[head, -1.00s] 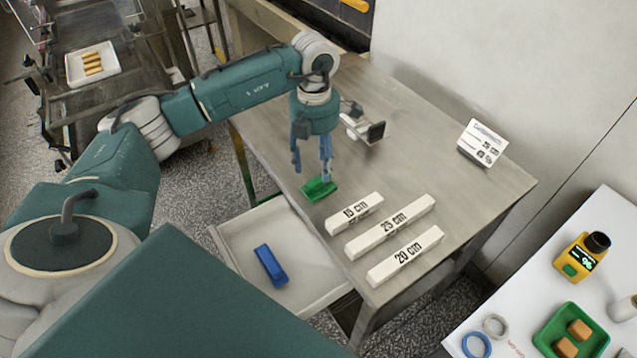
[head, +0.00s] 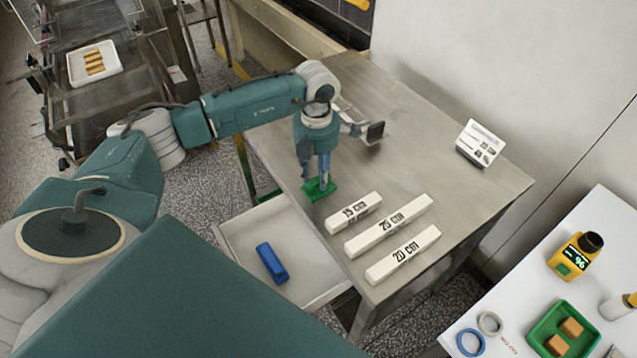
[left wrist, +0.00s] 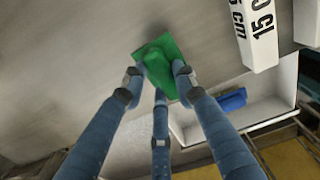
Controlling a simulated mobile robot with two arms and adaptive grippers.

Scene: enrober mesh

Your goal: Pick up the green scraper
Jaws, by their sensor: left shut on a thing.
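The green scraper (head: 319,189) is at the left edge of the grey metal table, below my left gripper (head: 314,180). In the left wrist view the green scraper (left wrist: 160,62) sits between the fingertips of my left gripper (left wrist: 157,84), which are shut on its raised middle part. Its flat green plate shows past the fingers. Whether the plate still touches the tabletop is hard to tell. My right gripper is not in view.
White blocks marked 15 cm (head: 353,213), 25 cm (head: 388,227) and 20 cm (head: 402,255) lie right of the scraper. A blue scraper (head: 272,263) lies in the open drawer (head: 308,284). A sign (head: 480,143) stands at the table's far right.

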